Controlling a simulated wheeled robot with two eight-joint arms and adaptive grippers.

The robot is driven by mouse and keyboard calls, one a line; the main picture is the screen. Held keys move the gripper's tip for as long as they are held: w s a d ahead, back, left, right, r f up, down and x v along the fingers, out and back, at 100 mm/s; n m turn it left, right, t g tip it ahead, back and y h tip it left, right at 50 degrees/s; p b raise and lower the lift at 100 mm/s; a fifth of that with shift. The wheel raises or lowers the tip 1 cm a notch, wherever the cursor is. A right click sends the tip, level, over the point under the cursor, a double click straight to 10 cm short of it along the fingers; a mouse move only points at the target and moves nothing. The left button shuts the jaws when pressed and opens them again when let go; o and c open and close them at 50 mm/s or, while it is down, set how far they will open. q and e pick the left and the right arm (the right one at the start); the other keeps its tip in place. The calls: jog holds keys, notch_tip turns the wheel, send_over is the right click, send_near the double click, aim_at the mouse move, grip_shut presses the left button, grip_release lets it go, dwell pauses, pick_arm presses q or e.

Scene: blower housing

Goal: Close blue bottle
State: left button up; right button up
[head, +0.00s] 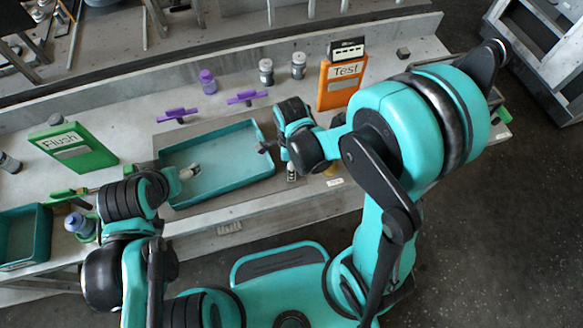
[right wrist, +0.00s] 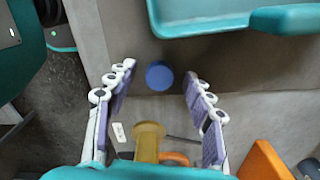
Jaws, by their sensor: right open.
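A round blue thing (right wrist: 159,75) shows from above in the right wrist view, between my right gripper's fingertips. I cannot tell whether it is a loose cap or a bottle top. In the head view a small object with a black and white side (head: 291,171) stands below the right wrist, partly hidden. My right gripper (right wrist: 158,82) is open, fingers either side of the blue thing without visible contact. A blue-grey bottle (head: 80,225) stands at the left of the table. My left gripper (head: 188,173) is over the teal tray's left edge; its fingers are too small to read.
The teal tray (head: 225,187) looks empty. A yellow cylinder (right wrist: 149,143) is near the right gripper. The orange Test board (head: 326,95) and green Flush board (head: 98,160) stand on the bench. Purple parts (head: 207,82) and grey-capped bottles (head: 298,67) are behind.

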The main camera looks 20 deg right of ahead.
jog(key=shift+c, duration=0.2)
jog(key=c, duration=0.8)
jog(key=shift+r+p, duration=0.3)
jog(key=shift+r, duration=0.25)
jog(key=r+p, duration=0.1)
jog(key=r, duration=0.1)
jog(key=r+p, duration=0.1)
jog(key=r, duration=0.1)
jog(key=shift+s, duration=0.4)
jog(key=s+r+p, duration=0.1)
jog(key=s+r, duration=0.1)
jog(key=s, duration=0.1)
jog(key=s+r+p, duration=0.2)
jog(key=s, duration=0.2)
jog(key=s+d+r+p, duration=0.1)
jog(key=s+r, duration=0.1)
jog(key=s, duration=0.2)
